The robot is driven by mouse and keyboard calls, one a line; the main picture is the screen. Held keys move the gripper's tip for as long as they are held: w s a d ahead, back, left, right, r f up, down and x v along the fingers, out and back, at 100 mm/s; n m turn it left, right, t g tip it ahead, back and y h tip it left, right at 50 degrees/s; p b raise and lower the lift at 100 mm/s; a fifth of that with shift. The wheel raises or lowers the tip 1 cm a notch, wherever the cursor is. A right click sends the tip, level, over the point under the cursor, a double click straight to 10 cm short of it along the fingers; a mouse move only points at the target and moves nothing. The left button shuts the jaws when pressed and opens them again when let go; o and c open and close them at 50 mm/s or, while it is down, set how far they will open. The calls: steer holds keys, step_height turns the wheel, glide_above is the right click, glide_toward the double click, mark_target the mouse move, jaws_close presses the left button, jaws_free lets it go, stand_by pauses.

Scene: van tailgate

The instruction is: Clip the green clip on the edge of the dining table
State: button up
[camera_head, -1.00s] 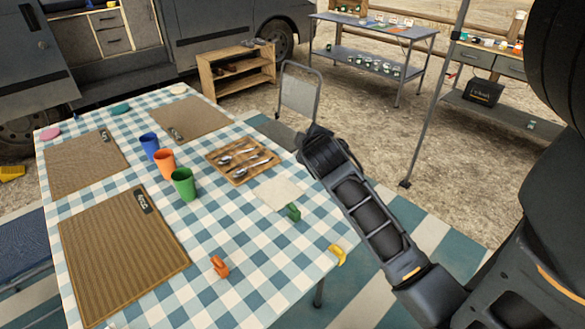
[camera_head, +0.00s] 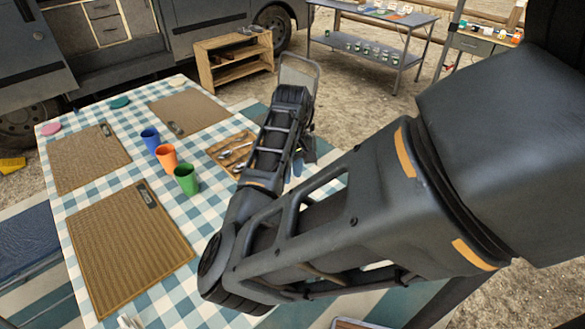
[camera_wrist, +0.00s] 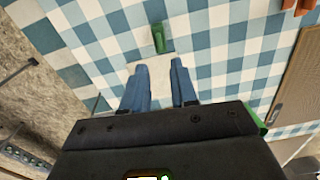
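The green clip (camera_wrist: 158,38) lies on the checked cloth of the dining table (camera_head: 205,212). In the wrist view it is just beyond my gripper (camera_wrist: 160,82), roughly in line with the gap between the two blue fingertips. The fingers are apart with nothing between them, and the clip is not touched. In the head view my arm hides the green clip, and only a little of my gripper (camera_head: 298,165) shows past the arm. The table's edge runs diagonally at the left of the wrist view.
Orange clips or pieces (camera_wrist: 292,5) show at the wrist view's top right. A cutlery tray (camera_head: 228,150) and blue, orange and green cups (camera_head: 186,180) stand left of my arm. Woven placemats (camera_head: 130,245) cover the table's left side. A chair (camera_head: 300,70) stands behind.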

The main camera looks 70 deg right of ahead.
steer(key=shift+f+b, duration=0.3)
steer(key=shift+f, duration=0.7)
step_height(320, 180, down, 4)
steer(key=b, duration=0.5)
steer(key=shift+f, duration=0.2)
steer(key=shift+f+b, duration=0.45)
steer(key=shift+f, duration=1.3)
steer(key=shift+c, duration=0.2)
jaws_close()
steer(key=shift+r, duration=0.15)
